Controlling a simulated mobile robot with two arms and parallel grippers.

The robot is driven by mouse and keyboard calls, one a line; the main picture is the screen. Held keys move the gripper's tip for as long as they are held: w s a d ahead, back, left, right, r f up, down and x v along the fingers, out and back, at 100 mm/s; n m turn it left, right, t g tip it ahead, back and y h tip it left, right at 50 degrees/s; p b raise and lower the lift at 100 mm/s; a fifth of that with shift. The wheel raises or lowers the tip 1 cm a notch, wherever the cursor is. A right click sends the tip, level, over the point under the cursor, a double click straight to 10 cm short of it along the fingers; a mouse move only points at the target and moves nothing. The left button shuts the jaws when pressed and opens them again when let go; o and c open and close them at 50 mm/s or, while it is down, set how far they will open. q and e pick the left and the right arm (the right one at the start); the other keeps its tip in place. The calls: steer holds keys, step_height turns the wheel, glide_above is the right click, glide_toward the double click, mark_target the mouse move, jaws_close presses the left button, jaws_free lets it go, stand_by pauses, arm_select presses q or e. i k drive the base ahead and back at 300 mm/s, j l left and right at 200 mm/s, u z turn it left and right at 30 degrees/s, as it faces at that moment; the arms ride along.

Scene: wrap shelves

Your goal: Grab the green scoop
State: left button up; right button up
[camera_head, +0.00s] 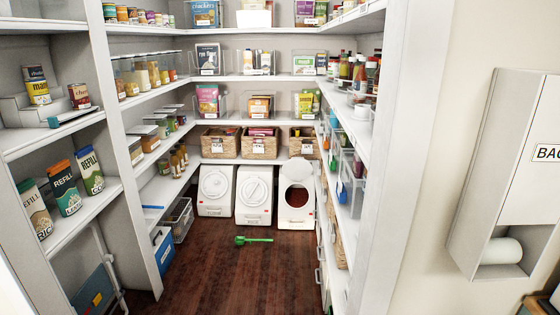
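A green scoop (252,240) lies on the dark wooden floor of the pantry, in front of the white bins at the back. Its handle points right and its wider end is at the left. Nothing touches it that I can see. Neither of my grippers shows in the head view.
White bins (254,195) stand on the floor along the back wall; the right one (296,199) has its lid up and dark reddish contents. Shelves line both sides and the back. A wire basket (178,220) stands at the left. The wooden floor (235,285) before the scoop is clear.

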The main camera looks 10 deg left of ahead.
mark_target(239, 240)
steer(key=i+j+u, duration=0.3)
steer(key=i, duration=0.6)
steer(key=i+u, duration=0.25)
steer(key=i, duration=0.65)
